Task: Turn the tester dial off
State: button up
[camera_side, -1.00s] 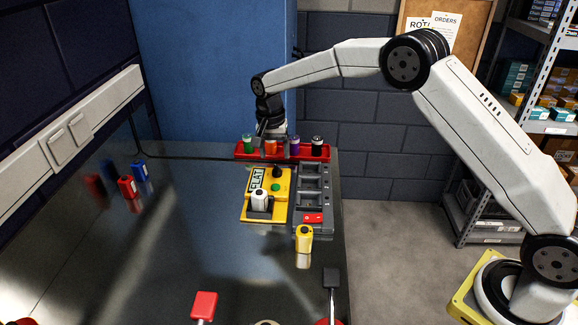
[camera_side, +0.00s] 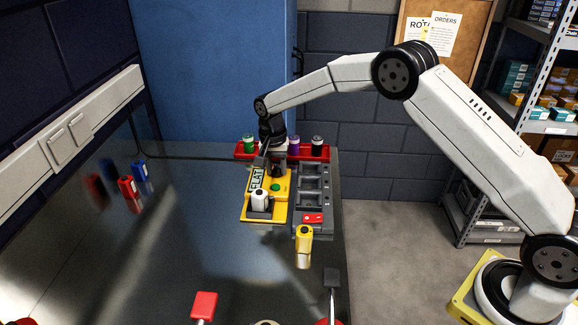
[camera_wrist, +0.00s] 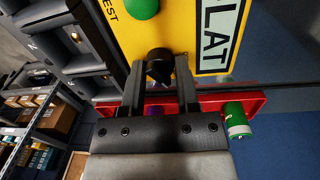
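The yellow tester (camera_side: 283,213) lies on the bench, with a display reading "FLAT" (camera_side: 257,178), a green button (camera_side: 276,187) and a white battery (camera_side: 260,201) in its near slot. Its black dial (camera_side: 277,170) is at the far end, partly hidden by my gripper (camera_side: 272,158) in the side view. In the wrist view the dial (camera_wrist: 160,66) sits between the fingertips of my gripper (camera_wrist: 159,68). The fingers are apart, one on each side of the dial, with narrow gaps visible. The dial's pointer direction is hard to read.
A red rack (camera_side: 320,152) with several batteries stands just behind the tester. A grey tray (camera_side: 314,190) with a red battery (camera_side: 313,217) is on its right. Red and blue batteries (camera_side: 128,187) stand left; the bench between is clear.

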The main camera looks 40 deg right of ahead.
grip_shut()
jog(key=shift+n, duration=0.5)
jog(key=n, duration=0.4)
jog(key=shift+n, duration=0.3)
jog(key=n, duration=0.6)
jog(key=shift+s+t, duration=0.1)
jog(key=shift+t, duration=0.3)
jog(key=shift+n, duration=0.3)
jog(key=o, duration=0.9)
grip_release()
